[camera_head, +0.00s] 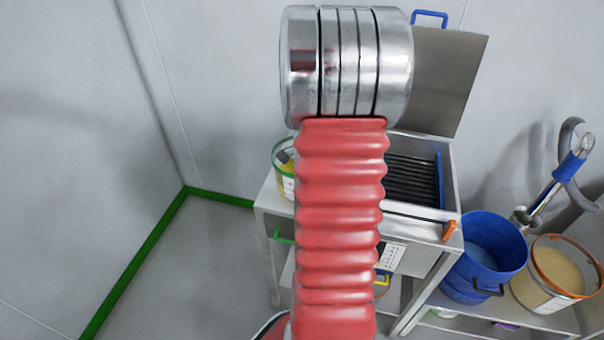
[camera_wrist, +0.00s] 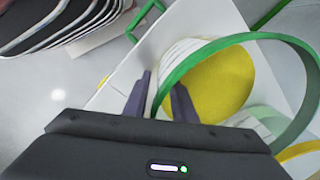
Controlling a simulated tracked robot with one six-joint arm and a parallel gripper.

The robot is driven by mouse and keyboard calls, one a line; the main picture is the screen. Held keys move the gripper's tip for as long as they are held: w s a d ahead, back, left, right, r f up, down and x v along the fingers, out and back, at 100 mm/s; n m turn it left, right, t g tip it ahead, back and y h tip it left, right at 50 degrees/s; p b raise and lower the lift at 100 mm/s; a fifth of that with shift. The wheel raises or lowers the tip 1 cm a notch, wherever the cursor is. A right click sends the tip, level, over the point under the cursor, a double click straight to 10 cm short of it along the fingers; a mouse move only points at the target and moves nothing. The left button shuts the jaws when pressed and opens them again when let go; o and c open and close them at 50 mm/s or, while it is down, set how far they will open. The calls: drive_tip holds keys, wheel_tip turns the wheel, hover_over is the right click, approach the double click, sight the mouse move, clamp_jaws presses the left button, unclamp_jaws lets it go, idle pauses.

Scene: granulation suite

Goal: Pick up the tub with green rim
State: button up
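The tub with green rim (camera_wrist: 228,39) fills the right of the wrist view, with yellow contents and a pale wall. In the head view the tub (camera_head: 284,162) stands at the left end of the grey cabinet top, its right part hidden behind my red arm. My gripper (camera_wrist: 162,92) is open at the tub's near-left edge. The rim passes between its two dark fingers: the left finger is outside the wall, the right one over the yellow contents. I cannot tell whether either finger touches. The head view does not show the gripper.
A cabinet with a raised lid and a black ribbed well (camera_head: 413,180) is right of my arm. A blue bucket (camera_head: 487,255) and an orange-rimmed tub (camera_head: 550,278) stand on a lower bench at the right. Open floor (camera_head: 190,270) lies at the left.

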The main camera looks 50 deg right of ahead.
drive_tip(key=shift+c, duration=0.2)
clamp_jaws()
idle(0.3)
idle(1.1)
